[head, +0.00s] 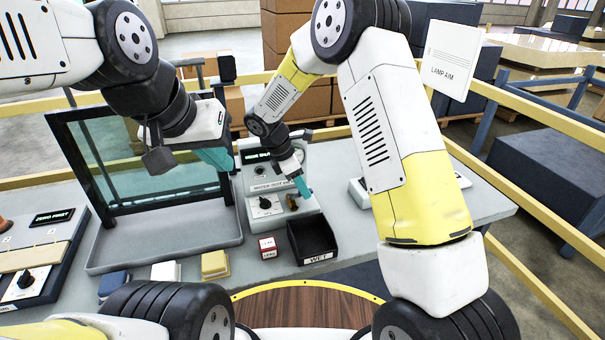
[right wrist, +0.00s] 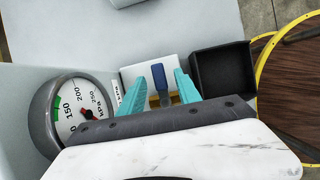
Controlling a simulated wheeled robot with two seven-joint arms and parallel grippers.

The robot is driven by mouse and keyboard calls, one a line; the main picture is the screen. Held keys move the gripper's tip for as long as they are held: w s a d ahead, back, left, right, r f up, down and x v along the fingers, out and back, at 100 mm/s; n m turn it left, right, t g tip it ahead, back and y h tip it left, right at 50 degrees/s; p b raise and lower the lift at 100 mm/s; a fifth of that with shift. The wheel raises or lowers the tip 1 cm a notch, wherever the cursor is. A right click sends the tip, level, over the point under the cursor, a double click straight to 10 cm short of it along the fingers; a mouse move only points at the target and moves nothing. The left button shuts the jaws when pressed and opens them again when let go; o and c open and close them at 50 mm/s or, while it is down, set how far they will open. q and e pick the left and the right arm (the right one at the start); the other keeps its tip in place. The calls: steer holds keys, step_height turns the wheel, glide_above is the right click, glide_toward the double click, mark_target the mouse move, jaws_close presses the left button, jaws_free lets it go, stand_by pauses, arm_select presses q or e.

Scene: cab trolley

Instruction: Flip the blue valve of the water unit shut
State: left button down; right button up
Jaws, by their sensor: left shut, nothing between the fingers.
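The water unit (head: 284,180) is a pale box with a dark display and a black knob, standing on the grey table. Its blue valve handle (right wrist: 159,77) shows in the right wrist view, with brass behind it. My right gripper (right wrist: 160,88) is open, with one teal finger on each side of the blue handle; whether either finger touches it I cannot tell. In the head view the right gripper (head: 302,187) is at the unit's front and largely hides the handle. My left gripper (head: 224,162) is shut and empty, left of the unit in front of the glass panel.
A black tray (head: 325,251) labelled WET stands just in front of the unit, with small red-and-white blocks (head: 267,247) beside it. A framed glass panel (head: 140,165) stands in a grey tray at left. A pressure gauge (right wrist: 77,108) sits near the right gripper.

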mark_target(293, 195)
steer(key=v, duration=0.7)
steer(key=shift+r, duration=0.15)
steer(key=shift+a+r, duration=0.1)
steer(key=shift+r, duration=0.05)
steer(key=s+d+r+m+y, duration=0.3)
steer(key=s+d+r+m, duration=0.55)
steer(key=d+r, duration=0.35)
steer(key=s+d+r+m+t+y, duration=0.1)
steer(key=s+d+r+m+t, duration=0.1)
steer(key=s+m, duration=0.4)
steer(key=s+d+r+m+t+y, duration=0.2)
steer(key=s+d+r+m, duration=0.2)
steer(key=s, duration=0.6)
steer(key=shift+m+t+y, duration=0.3)
steer(key=shift+m+t, duration=0.1)
steer(key=shift+m, duration=0.75)
steer(key=shift+s+r, duration=0.15)
